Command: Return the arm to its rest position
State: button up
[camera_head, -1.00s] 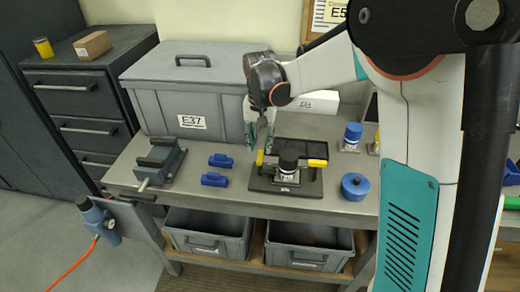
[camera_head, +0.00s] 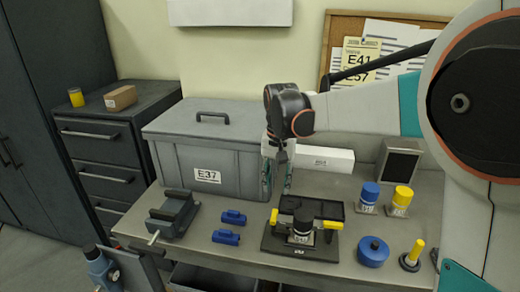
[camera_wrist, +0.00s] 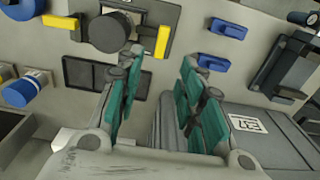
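My gripper (camera_head: 278,176) hangs over the bench, just behind and left of the turret plate, in front of the grey E37 box. In the wrist view, the fingers of my gripper (camera_wrist: 160,65) with teal pads are apart, with nothing between them. My arm runs from the right of the head view to it, still reaching out over the bench. The turret plate (camera_head: 280,246) is a dark base with yellow-ended clamps and a black-topped round piece (camera_head: 302,221) standing in it. It is clear of my fingers.
The grey E37 box (camera_head: 172,160) stands behind left. A vise (camera_head: 172,212) and two blue blocks (camera_head: 234,217) lie left of the plate. A blue round part (camera_head: 372,251), blue cylinder (camera_head: 369,193) and yellow cylinder (camera_head: 401,197) stand right. A white box (camera_head: 325,158) is behind.

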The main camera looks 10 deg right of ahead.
jog(key=s+d+r+n+t+b, duration=0.1)
jog(key=s+d+t+b, duration=0.15)
jog(key=s, duration=0.45)
jog(key=s+d+r+n+t+b, duration=0.1)
jog(key=s+d, duration=0.2)
jog(key=s, duration=0.3)
jog(key=s+d+f+t+b, duration=0.1)
jog(key=s+f, duration=0.2)
jog(key=s, duration=0.3)
jog(key=s+d+f+n+t+b, duration=0.1)
jog(key=s+d+f+t, duration=0.1)
jog(key=s, duration=0.4)
jog(key=shift+s+f+n, duration=0.2)
jog(key=shift+f+n, duration=0.1)
jog(key=shift+f, duration=0.45)
jog(key=shift+r, duration=0.1)
